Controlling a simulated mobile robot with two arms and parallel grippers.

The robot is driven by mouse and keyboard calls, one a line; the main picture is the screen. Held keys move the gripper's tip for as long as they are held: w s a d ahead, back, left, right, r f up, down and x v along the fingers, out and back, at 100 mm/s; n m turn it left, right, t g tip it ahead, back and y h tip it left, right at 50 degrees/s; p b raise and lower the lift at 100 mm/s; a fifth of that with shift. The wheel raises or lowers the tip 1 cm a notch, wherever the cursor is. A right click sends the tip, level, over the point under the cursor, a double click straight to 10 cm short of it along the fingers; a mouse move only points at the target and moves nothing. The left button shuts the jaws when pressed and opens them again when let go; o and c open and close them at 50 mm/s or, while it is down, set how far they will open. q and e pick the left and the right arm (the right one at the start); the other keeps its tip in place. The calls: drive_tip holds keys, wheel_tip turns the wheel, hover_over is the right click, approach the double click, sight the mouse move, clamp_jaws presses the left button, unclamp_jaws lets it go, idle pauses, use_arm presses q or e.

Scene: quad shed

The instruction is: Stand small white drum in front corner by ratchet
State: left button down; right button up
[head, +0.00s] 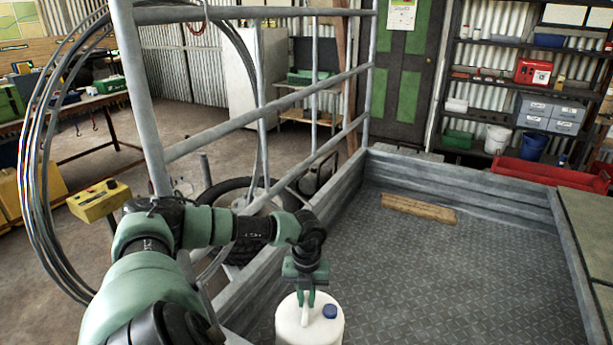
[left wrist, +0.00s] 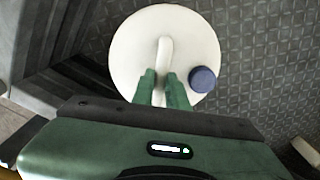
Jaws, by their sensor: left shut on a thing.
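The small white drum (head: 292,325) with a blue cap is at the bottom of the head view, inside the near left part of the tray, its lower part cut off. My left gripper (head: 308,298) is above it, shut on its top handle. In the left wrist view the drum (left wrist: 130,45) shows from above, with the fingers (left wrist: 164,88) on either side of the handle. The drum looks upright. I cannot tell whether its base touches the tray floor. I cannot make out a ratchet. My right gripper is not in view.
The tray (head: 470,262) has a dark chequered floor and low grey walls. A wooden block (head: 418,208) lies near its far wall. A tall rail frame (head: 265,115) stands along the left side. The middle floor is clear. A pale object (left wrist: 308,152) shows at the wrist view's lower right.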

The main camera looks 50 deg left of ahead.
use_arm(q)
drive_tip(key=c, duration=1.3)
unclamp_jaws()
wheel_tip(320, 180, up, 8)
drive_tip(key=shift+f+b, duration=0.1)
drive_tip(key=shift+b, duration=0.3)
